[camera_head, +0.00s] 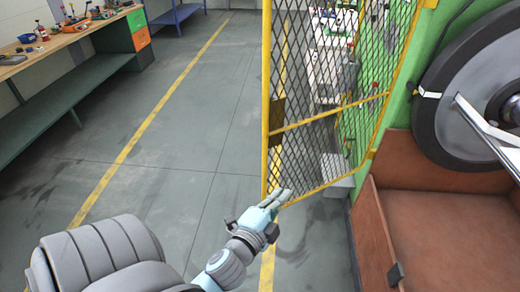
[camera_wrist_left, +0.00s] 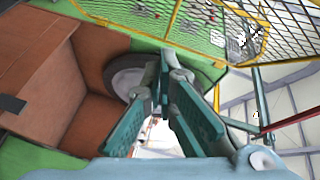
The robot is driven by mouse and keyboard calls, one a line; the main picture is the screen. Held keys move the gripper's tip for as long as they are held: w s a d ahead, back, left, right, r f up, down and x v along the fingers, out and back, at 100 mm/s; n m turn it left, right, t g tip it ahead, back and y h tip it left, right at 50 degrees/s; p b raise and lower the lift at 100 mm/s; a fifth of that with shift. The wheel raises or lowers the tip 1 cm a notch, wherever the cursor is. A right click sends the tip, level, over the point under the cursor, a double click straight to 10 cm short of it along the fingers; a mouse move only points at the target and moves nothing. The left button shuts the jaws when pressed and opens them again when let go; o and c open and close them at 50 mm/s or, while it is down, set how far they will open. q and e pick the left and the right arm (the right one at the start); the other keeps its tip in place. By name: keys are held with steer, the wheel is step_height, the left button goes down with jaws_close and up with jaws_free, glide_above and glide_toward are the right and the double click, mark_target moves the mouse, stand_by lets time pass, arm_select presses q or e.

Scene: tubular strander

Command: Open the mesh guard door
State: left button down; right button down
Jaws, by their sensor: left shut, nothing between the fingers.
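The mesh guard door (camera_head: 310,110) has a yellow frame and dark diamond mesh. In the head view it stands angled out from the green machine (camera_head: 428,60), its tall yellow edge over the grey floor. Yellow-framed mesh also shows at the top of the left wrist view (camera_wrist_left: 130,12). My left gripper (camera_head: 286,194) is shut and empty at the door's lower left corner, overlapping the bottom rail in the picture; I cannot tell whether it touches. Its teal fingers also show in the left wrist view (camera_wrist_left: 166,72). My right gripper is not in view.
A reddish-brown open bin (camera_head: 440,225) stands at the right, below a large dark-rimmed wheel (camera_head: 480,95). A workbench (camera_head: 55,45) with tools runs along the upper left. The grey floor (camera_head: 185,140) between bench and door is clear, with a yellow line along it.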

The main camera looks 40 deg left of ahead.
arm_select(q)
steer(key=w+a+r+y, duration=0.5)
steer(key=a, duration=0.3)
glide_toward(274, 122)
steer(key=w+d, duration=0.2)
steer(key=w, duration=0.1)
steer(key=shift+m, duration=0.3)
steer(key=a, duration=0.2)
steer(key=w+a, duration=0.1)
steer(key=a, duration=0.1)
steer(key=shift+a+r+p, duration=0.1)
steer(key=shift+r+p, duration=0.2)
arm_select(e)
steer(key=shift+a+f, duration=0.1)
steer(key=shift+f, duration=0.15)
arm_select(q)
steer(key=shift+w, duration=0.1)
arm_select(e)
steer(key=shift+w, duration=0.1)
